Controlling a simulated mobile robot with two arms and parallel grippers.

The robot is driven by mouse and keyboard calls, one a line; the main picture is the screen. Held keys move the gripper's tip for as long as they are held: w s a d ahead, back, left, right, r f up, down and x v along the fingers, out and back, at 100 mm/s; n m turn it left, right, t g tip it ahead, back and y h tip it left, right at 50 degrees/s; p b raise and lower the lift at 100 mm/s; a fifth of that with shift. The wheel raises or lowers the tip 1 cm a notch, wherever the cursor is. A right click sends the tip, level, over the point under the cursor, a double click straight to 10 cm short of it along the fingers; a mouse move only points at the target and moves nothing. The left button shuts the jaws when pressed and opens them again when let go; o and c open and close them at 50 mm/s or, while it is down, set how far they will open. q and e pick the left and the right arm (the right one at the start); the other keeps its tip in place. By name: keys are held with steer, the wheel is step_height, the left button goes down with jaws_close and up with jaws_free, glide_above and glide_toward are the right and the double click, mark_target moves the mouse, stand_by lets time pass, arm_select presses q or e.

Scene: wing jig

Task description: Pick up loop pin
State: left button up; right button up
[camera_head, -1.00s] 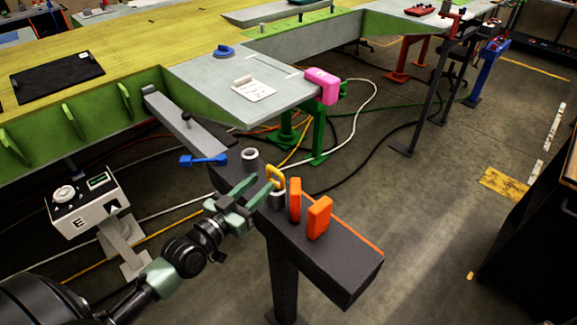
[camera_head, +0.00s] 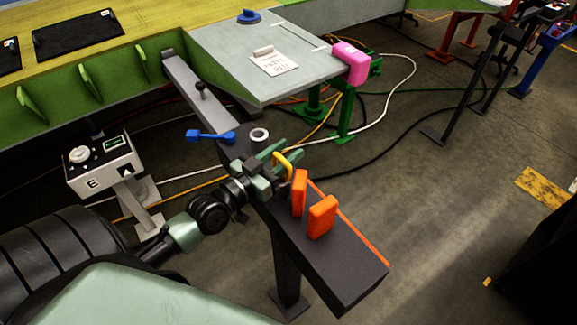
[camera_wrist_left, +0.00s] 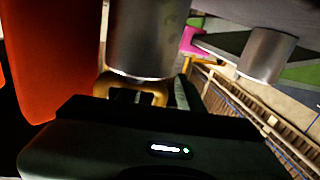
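The loop pin shows as a yellow loop (camera_head: 284,166) at my left gripper, above the dark beam (camera_head: 335,262). In the left wrist view the loop (camera_wrist_left: 148,91) sits right against the end of a metal sleeve (camera_wrist_left: 143,42); the pin's shaft is hidden. My left gripper (camera_head: 282,155) reaches the loop from the left. Its fingers look spread on either side of the loop, and one finger (camera_wrist_left: 182,93) shows beside it, with a small apparent gap. My right gripper is not in view.
Two orange blocks (camera_head: 322,217) stand on the beam close to the gripper; orange also fills the wrist view's left side (camera_wrist_left: 55,55). Another metal sleeve (camera_head: 260,135) and a blue-handled part (camera_head: 210,136) lie behind. The beam's front end is clear.

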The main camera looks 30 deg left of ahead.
arm_select(q)
steer(key=shift+s+a+r, duration=0.15)
steer(key=shift+s, duration=0.55)
steer(key=c, duration=0.8)
steer(key=shift+w, duration=0.15)
jaws_close()
steer(key=shift+w, duration=0.1)
steer(key=shift+r, duration=0.15)
step_height(320, 180, up, 20)
steer(key=shift+f+p, duration=0.2)
steer(key=shift+p, duration=0.25)
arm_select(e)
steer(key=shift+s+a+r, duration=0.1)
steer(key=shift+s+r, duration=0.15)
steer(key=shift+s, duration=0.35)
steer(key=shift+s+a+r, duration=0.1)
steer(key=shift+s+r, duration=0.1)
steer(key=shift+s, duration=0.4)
